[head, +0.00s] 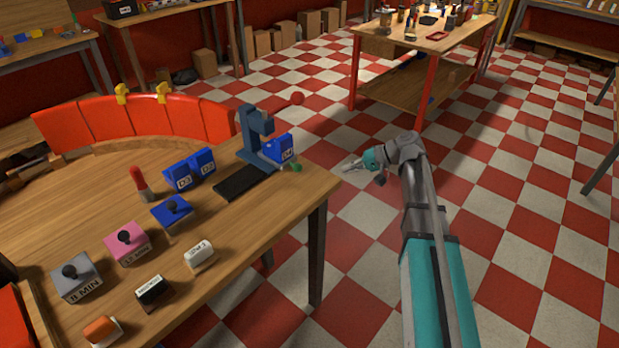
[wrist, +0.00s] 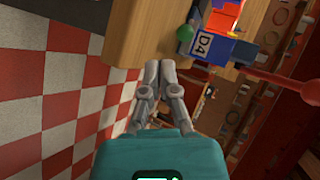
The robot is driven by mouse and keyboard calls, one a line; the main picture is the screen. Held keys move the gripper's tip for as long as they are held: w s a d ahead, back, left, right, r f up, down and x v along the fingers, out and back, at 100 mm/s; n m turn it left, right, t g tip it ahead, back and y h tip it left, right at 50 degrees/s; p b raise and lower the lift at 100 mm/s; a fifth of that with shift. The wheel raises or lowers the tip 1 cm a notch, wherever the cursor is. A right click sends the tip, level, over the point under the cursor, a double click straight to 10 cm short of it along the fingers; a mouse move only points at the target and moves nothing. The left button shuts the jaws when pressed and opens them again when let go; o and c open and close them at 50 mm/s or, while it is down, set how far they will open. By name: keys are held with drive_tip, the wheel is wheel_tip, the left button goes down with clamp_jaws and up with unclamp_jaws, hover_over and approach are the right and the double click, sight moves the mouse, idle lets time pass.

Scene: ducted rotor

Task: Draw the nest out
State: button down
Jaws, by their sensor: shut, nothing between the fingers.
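A blue-grey press-like stand (head: 256,135) rises near the right end of the wooden table. A blue block marked D4 (head: 279,148) sits at its right side, with a small green knob (head: 296,167) by it at the table's edge. I cannot tell for certain which part is the nest. In the wrist view the D4 block (wrist: 207,46) and the green knob (wrist: 184,31) lie just beyond and right of my fingertips. My gripper (head: 348,168) is off the table's right end, apart from the knob. Its fingers (wrist: 160,66) are together and empty.
A red rod with a ball end (head: 297,98) sticks out behind the stand. Blue blocks (head: 190,168), a black strip (head: 245,182) and several labelled blocks stand on the table (head: 235,262). Another bench (head: 420,35) stands farther back. Open checkered floor (head: 480,220) lies to the right.

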sight(310, 172)
drive_tip(key=w+d+y+b, duration=0.1)
drive_tip(key=w+y+b, duration=0.3)
drive_tip(key=w+b, duration=0.2)
drive_tip(key=shift+w+f+t, duration=0.4)
drive_tip(key=shift+w+f, duration=0.05)
drive_tip(key=shift+w, duration=0.15)
drive_tip(key=shift+a, duration=0.15)
drive_tip(key=a, duration=0.3)
drive_tip(key=a+f+b, duration=0.1)
drive_tip(key=a, duration=0.6)
drive_tip(key=shift+w+f+b, duration=0.3)
drive_tip(key=shift+w+b, duration=0.05)
drive_tip(key=shift+s+a+f, duration=0.2)
drive_tip(key=shift+s+a, duration=0.5)
drive_tip(key=shift+s, duration=0.1)
drive_tip(key=shift+s+a+f+b, duration=0.1)
drive_tip(key=shift+s+a+b, duration=0.2)
drive_tip(key=shift+s+a, duration=0.25)
